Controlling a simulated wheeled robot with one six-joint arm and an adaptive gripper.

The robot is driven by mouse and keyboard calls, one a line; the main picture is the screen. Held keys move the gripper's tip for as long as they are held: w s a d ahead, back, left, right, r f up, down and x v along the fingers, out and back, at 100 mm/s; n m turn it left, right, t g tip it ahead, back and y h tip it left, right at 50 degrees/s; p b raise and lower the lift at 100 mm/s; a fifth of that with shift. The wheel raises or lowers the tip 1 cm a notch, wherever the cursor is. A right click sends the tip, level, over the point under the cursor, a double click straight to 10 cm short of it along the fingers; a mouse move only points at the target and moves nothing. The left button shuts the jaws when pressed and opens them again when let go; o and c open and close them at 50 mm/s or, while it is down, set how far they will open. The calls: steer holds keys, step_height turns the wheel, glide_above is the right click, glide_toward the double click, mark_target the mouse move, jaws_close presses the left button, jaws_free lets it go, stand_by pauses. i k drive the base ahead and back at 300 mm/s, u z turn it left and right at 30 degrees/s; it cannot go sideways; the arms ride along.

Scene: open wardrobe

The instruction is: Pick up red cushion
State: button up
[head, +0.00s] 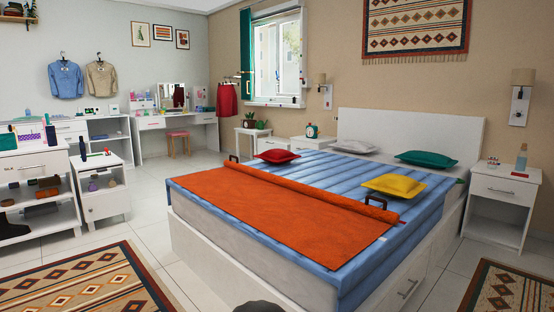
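The red cushion (277,156) lies on the blue striped bedding (318,168), near the left edge of the bed, just beyond the rolled edge of an orange cover (268,206). It looks plump and lies flat, with nothing on top of it. My gripper is not in the head view, so its state and its distance from the cushion do not show.
A yellow cushion (394,187), a green cushion (426,158) and a pale pillow (354,146) lie on the bed. Nightstands (500,200) flank it. Bare tiled floor (165,232) and a patterned rug (75,285) lie left of the bed.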

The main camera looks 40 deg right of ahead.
mark_target(275, 156)
steer(key=u, duration=0.05)
steer(key=i, duration=6.75)
steer(key=z, duration=1.55)
steer(key=i, duration=3.05)
steer(key=z, duration=0.35)
